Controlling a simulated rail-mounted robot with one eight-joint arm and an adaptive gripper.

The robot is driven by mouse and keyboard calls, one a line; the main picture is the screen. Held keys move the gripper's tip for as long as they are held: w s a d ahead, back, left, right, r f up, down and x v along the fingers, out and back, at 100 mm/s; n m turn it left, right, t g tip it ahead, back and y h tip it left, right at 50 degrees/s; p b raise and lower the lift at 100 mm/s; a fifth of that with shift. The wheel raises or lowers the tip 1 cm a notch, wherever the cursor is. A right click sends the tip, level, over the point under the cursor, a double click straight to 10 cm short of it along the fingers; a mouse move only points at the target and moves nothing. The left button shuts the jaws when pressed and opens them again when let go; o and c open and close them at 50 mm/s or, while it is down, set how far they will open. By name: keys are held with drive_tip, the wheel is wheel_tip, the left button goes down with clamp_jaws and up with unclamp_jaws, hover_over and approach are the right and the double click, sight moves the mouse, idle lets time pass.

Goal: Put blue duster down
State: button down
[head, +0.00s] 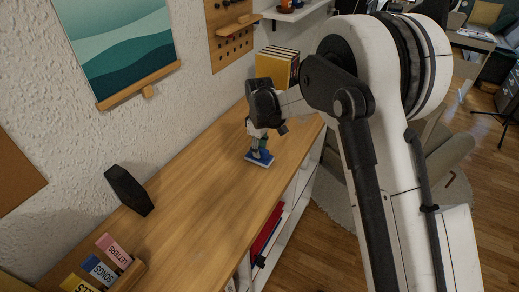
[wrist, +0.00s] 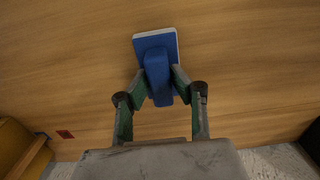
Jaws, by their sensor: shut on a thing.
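The blue duster (wrist: 158,70) has a blue handle and a flat blue head with a pale pad under it. My gripper (wrist: 160,84) is shut on its handle, with one green finger on each side. In the head view, the duster (head: 260,157) is upright, pad down, at the wooden top (head: 200,195). The pad looks at or very near the surface; I cannot tell whether it touches. My gripper (head: 260,138) comes down on it from above, and my wrist partly hides the handle.
A black block-shaped object (head: 129,190) stands near the wall on the left. Labelled boxes (head: 97,268) are at the near left. Yellow books (head: 277,66) stand at the far end. The wooden top between the black object and the duster is clear.

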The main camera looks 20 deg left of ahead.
drive_tip(key=shift+f, duration=0.15)
drive_tip(key=c, duration=1.5)
unclamp_jaws()
wheel_tip(320, 180, up, 12)
drive_tip(key=shift+r, duration=0.2)
